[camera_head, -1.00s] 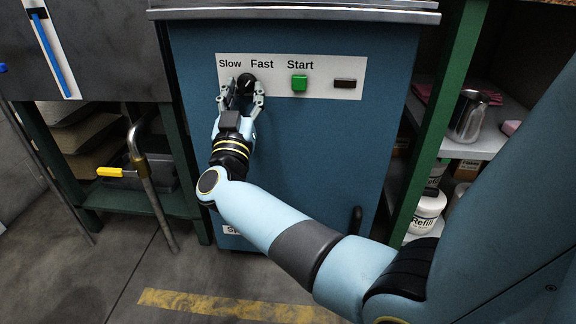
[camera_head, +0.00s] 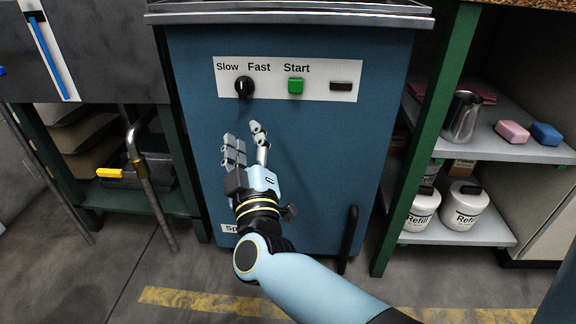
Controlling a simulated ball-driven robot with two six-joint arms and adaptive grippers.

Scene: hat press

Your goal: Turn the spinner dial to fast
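The black spinner dial (camera_head: 244,88) sits on the white control panel (camera_head: 320,92) under the printed words Slow and Fast. Its light pointer mark looks roughly upright, between the two words; its exact setting is too small to tell. The panel is on the front of the blue cabinet (camera_head: 310,160). My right gripper (camera_head: 244,139) is below the dial, apart from it. Its fingers are spread and empty, pointing up toward the panel. My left gripper is not in view.
A green Start button (camera_head: 295,86) and a dark switch (camera_head: 341,86) are to the right of the dial. Shelves at right hold a metal pitcher (camera_head: 462,115) and white Refill tubs (camera_head: 463,207).

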